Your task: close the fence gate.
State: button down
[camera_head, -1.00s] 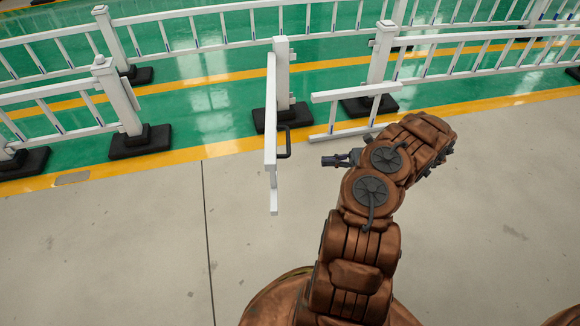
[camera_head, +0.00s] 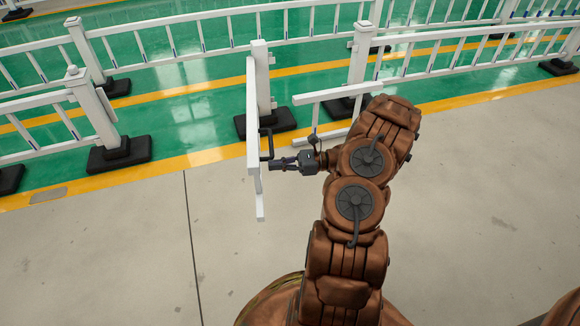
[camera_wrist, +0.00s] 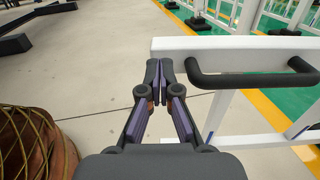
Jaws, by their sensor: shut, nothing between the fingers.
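The white fence gate (camera_head: 254,135) stands swung out from the fence line, its free end toward me over the grey floor. Its hinge side is at a white post (camera_head: 262,80) on a black foot. A black handle (camera_head: 267,144) sits on the gate's right face; it also shows large at the right of the wrist view (camera_wrist: 250,79). My gripper (camera_head: 272,165) is shut and empty, pointing left just in front of the handle, close to the gate's right face. In the wrist view my fingertips (camera_wrist: 159,70) meet left of the handle, and I see no contact with it.
A white fence post (camera_head: 101,118) on a black foot stands to the left, with an open gap between it and the gate's post. More white fence (camera_head: 430,68) runs to the right. The grey floor left of the gate is clear.

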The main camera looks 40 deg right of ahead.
jog(key=shift+b+x, duration=0.3)
jog(key=shift+x, duration=0.85)
